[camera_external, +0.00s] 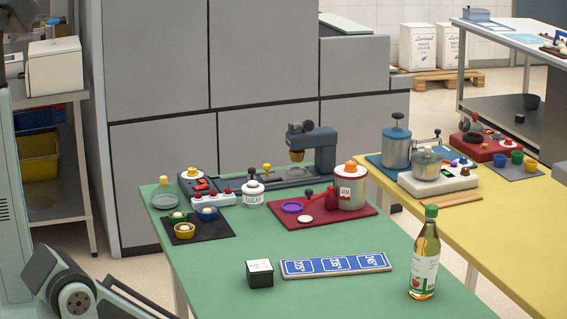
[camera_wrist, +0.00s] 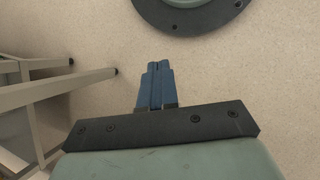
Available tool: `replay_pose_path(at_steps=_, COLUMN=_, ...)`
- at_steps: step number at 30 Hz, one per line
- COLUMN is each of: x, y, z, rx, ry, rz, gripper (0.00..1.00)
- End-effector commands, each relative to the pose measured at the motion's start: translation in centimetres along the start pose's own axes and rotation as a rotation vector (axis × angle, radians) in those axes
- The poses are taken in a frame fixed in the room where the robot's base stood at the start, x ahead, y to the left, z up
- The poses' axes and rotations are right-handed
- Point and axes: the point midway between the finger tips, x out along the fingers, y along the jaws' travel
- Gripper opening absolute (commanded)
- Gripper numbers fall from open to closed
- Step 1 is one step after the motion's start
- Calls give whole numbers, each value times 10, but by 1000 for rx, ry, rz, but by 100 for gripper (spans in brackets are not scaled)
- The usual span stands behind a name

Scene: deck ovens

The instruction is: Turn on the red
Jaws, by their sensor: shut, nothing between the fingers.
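My gripper (camera_wrist: 156,66) shows in the wrist view with its two blue fingers together and nothing between them. It points at bare floor, away from the tables. The external view shows only arm links at lower left, not the fingers. Several red things are in the external view: a small box with red-tipped knobs (camera_external: 208,198), a device with a red part (camera_external: 201,184) behind it, a dark red board (camera_external: 347,221) with a red-labelled canister (camera_external: 351,187), and a red-based machine (camera_external: 482,152) on the yellow table. I cannot tell which red the task means, or any switch state.
The green table (camera_external: 215,257) also holds a white sugar jar (camera_external: 253,195), a black box (camera_external: 260,275), a blue sign board (camera_external: 335,264) and a tall bottle (camera_external: 425,260). Its near left part is clear. The yellow table (camera_external: 445,222) adjoins it on the right.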

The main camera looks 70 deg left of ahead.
Motion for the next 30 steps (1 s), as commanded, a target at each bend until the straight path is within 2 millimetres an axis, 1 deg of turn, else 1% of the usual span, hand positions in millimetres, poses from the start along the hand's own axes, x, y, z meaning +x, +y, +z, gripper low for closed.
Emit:
replay_pose_path(at_steps=1, x=-4, y=-6, z=-8, rx=-19, ry=17, rz=24, gripper=0)
replay_pose_path(at_steps=3, x=-10, y=-12, z=-16, rx=-42, ry=37, rz=53, gripper=0)
replay_pose_path(at_steps=11, x=-31, y=-42, z=-44, rx=-124, ry=121, rz=157, gripper=0)
replay_pose_path(at_steps=17, x=-49, y=-71, z=-63, rx=-188, ry=192, rz=230, gripper=0)
replay_pose_path(at_steps=26, x=-79, y=-124, z=-87, rx=-286, ry=313, rz=325, gripper=0)
replay_pose_path(at_steps=30, x=-99, y=-156, z=-100, rx=-330, ry=389, rz=354, gripper=0)
